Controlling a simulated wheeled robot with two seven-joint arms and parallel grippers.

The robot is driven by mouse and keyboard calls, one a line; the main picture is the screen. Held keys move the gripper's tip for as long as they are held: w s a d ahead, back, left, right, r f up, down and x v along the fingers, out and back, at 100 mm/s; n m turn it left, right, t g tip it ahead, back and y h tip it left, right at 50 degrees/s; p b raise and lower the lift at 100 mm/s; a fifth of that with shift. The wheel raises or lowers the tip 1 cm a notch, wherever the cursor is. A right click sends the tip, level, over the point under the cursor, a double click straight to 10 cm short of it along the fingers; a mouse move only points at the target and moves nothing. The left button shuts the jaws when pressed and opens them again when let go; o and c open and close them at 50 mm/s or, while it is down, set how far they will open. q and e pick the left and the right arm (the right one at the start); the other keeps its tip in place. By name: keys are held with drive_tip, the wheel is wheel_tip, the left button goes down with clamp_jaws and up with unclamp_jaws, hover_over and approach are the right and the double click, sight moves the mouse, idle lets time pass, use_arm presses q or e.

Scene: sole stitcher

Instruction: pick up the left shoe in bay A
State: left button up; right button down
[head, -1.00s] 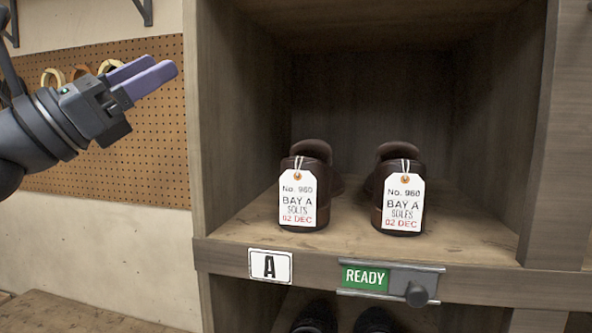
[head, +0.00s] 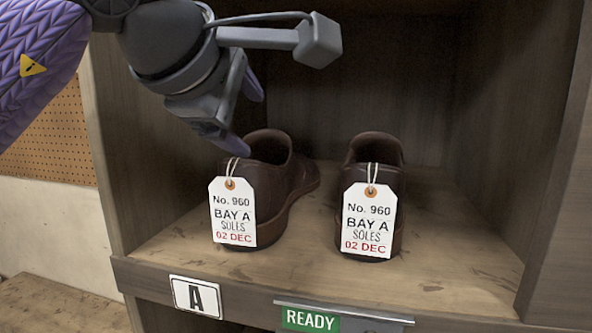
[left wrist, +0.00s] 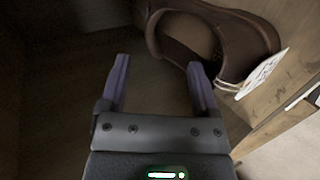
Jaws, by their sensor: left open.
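The left shoe (head: 290,181) is dark brown and stands upright in bay A, heel toward me, with a white tag (head: 233,212) hanging at its heel. My left gripper (head: 243,115) is open and empty, above and just left of the shoe's heel. In the left wrist view the gripper's two fingers (left wrist: 158,80) are apart, and the shoe (left wrist: 225,48) lies beyond and to the right of them. The right finger overlaps the shoe's edge in that view; I cannot tell whether it touches. The right gripper is not in view.
The matching right shoe (head: 373,160) stands to the right with its own tag (head: 368,220). The bay's side wall (head: 140,150) is close on the left. A front board carries an "A" plate (head: 196,297) and a green READY sign (head: 310,319). Shelf space right of the shoes is clear.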

sight(267, 138)
use_arm(q)
drive_tip(key=p+x, duration=0.1)
drive_tip(key=x, duration=0.3)
drive_tip(key=p+x, duration=0.2)
drive_tip(key=x, duration=0.2)
drive_tip(key=shift+w, duration=0.5)
drive_tip(key=shift+w+f, duration=0.1)
drive_tip(key=shift+f, duration=0.05)
drive_tip(key=shift+d, duration=0.1)
drive_tip(key=shift+c, duration=0.4)
clamp_jaws()
